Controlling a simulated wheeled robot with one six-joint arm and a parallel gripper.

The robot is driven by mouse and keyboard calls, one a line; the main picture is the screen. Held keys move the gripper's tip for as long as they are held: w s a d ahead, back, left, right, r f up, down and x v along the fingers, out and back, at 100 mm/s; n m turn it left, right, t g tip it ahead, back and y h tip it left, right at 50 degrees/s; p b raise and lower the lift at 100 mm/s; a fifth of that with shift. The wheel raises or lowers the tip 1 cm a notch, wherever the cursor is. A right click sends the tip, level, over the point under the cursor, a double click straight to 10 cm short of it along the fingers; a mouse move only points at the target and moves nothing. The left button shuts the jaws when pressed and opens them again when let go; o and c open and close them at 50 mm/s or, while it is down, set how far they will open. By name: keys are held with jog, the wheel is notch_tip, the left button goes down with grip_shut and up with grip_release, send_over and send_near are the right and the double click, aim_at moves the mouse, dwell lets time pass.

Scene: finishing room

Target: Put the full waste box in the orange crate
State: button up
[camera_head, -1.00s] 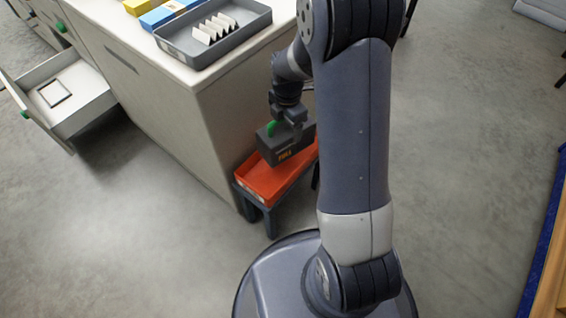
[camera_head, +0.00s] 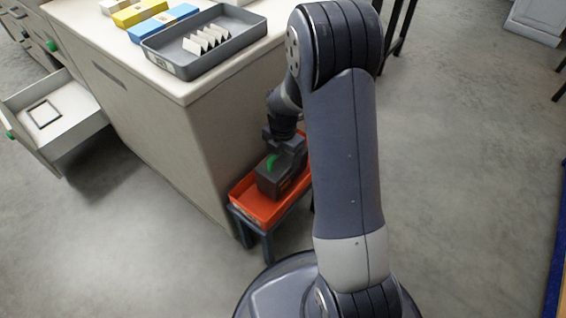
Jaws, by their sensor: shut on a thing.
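The dark grey waste box (camera_head: 270,182) has a green part on its top. It is inside the outline of the orange crate (camera_head: 251,206), low between its walls. I cannot tell whether it rests on the crate's floor. My gripper (camera_head: 283,156) is shut on the waste box from above. The fingers are small and partly hidden in this view. The crate stands on a low dark stand (camera_head: 268,238) beside the counter. My arm hides the crate's right end.
A pale counter (camera_head: 190,150) stands close to the crate's left. On it are a grey tray (camera_head: 172,62) with folded white cards and blue and yellow boxes (camera_head: 140,13). An open drawer (camera_head: 60,118) juts out at left. Bare floor lies in front.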

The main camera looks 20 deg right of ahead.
jog(key=shift+f, duration=1.05)
jog(key=shift+f+b, duration=0.15)
jog(key=shift+b, duration=0.15)
jog(key=o, duration=2)
notch_tip(320, 180, up, 12)
jog(key=p, duration=0.4)
